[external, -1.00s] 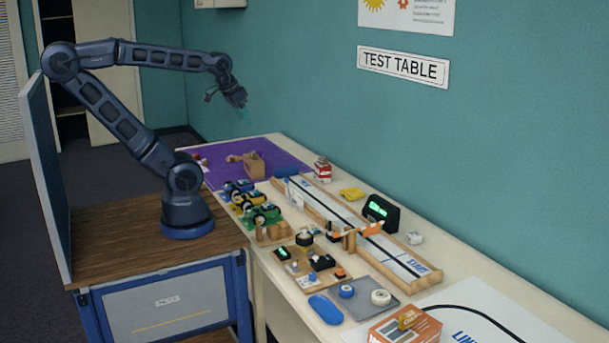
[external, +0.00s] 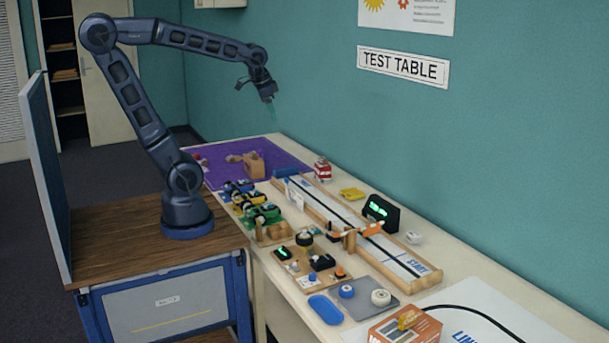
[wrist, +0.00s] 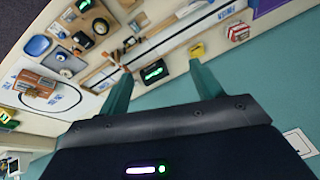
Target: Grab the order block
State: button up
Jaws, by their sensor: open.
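My gripper (external: 271,105) hangs in the air above the far end of the table, well apart from everything on it. In the wrist view its two green fingers (wrist: 161,60) are spread with nothing between them. Nothing in view is readably marked as the order block, so I cannot tell which thing it is. A wooden block (external: 254,166) stands on the purple mat (external: 292,167). A wooden piece with rounded tops (external: 274,233) sits at the near end of the toy cars.
Toy cars (external: 262,214) line the table's left edge. A long track (external: 345,222) runs beside them, with a timer (external: 381,211) and a yellow item (external: 351,194) to its right. A red-white box (external: 322,170) stands farther back. An orange box (external: 404,328) is nearest.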

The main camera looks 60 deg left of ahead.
jog(key=w+d+f+m+g, duration=0.1)
jog(key=w+d+m, duration=0.15)
jog(key=w, duration=0.45)
jog(key=w+d+f+m, duration=0.2)
jog(key=w+d, duration=0.1)
jog(key=w, duration=0.4)
jog(key=m+g+h, duration=0.4)
jog(key=m+h, duration=0.1)
jog(key=m, duration=0.8)
send_over(414, 233)
jog(key=a, duration=0.4)
notch_tip(414, 233, down, 34)
jog(key=shift+n, duration=0.25)
jog(key=x, duration=0.7)
jog(key=w+x, duration=0.1)
jog(key=x, duration=0.2)
jog(key=shift+w+f, duration=0.1)
jog(key=shift+f, duration=0.15)
jog(key=c, duration=1.1)
jog(key=shift+o, duration=0.2)
jog(key=shift+r, duration=0.15)
